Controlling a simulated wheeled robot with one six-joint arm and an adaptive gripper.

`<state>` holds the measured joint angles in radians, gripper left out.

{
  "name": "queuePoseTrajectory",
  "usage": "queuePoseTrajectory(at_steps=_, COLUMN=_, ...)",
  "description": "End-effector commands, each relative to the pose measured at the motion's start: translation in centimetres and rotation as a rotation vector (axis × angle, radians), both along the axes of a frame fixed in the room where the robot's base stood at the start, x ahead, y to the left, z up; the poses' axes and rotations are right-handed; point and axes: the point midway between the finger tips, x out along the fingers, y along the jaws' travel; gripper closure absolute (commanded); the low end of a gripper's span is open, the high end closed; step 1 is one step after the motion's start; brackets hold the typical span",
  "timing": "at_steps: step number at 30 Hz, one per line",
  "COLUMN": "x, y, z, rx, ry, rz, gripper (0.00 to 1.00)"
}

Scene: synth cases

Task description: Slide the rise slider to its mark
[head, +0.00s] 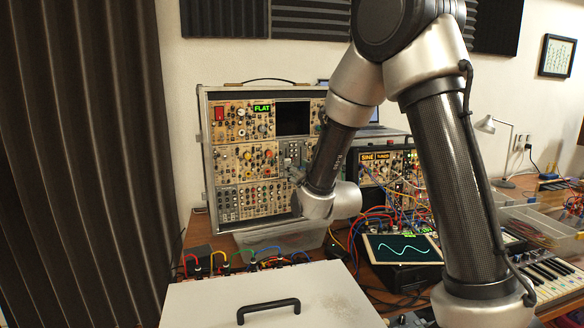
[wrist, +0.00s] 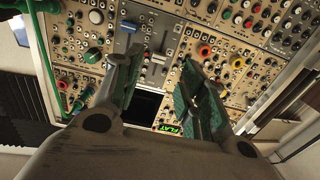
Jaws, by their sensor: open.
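An upright case of synth modules (head: 238,165) stands on the desk, with a green "FLAT" display (head: 263,108) and a dark screen (head: 293,118). In the wrist view its panel appears upside down, with a slider with a blue cap (wrist: 130,27) and another with a pale cap (wrist: 158,58). Their labels and marks are too small to read, so I cannot tell which is the rise slider. My gripper (wrist: 160,64) is open and faces the panel, its green-padded fingers either side of the pale cap in the picture. I cannot tell whether it touches anything. In the head view my arm hides part of the panel.
Green cables (wrist: 48,60) hang at the left of the wrist view. Knobs crowd the panel around the sliders. In the head view, a lidded case with a black handle (head: 268,310) lies in front, and a second module case (head: 385,170) with many patch cables stands to the right.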

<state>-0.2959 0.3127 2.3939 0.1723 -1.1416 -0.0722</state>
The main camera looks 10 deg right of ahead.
Motion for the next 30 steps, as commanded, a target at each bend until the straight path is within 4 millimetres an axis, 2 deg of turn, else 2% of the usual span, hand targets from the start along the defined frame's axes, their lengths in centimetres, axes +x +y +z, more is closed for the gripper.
queuePoseTrajectory(at_steps=3, x=-2.4, y=-0.3, z=0.0, rx=0.000, ry=0.001, rz=0.001, gripper=0.59)
queuePoseTrajectory(at_steps=9, x=-4.7, y=-0.6, z=0.0, rx=0.000, ry=0.000, rz=0.001, gripper=0.59)
queuePoseTrajectory(at_steps=20, x=-5.0, y=-0.7, z=-0.1, rx=0.001, ry=0.002, rz=0.000, gripper=0.59)
queuePoseTrajectory(at_steps=22, x=-5.0, y=-0.7, z=-0.7, rx=0.000, ry=0.030, rz=0.002, gripper=0.59)
queuePoseTrajectory(at_steps=23, x=-5.1, y=-0.6, z=-1.3, rx=-0.003, ry=0.054, rz=0.004, gripper=0.59)
queuePoseTrajectory(at_steps=26, x=-5.6, y=-0.3, z=-5.1, rx=-0.022, ry=0.214, rz=0.022, gripper=0.59)
queuePoseTrajectory(at_steps=29, x=-7.7, y=0.1, z=-10.7, rx=-0.059, ry=0.473, rz=0.051, gripper=0.59)
queuePoseTrajectory(at_steps=30, x=-9.1, y=0.2, z=-12.4, rx=-0.076, ry=0.579, rz=0.065, gripper=0.59)
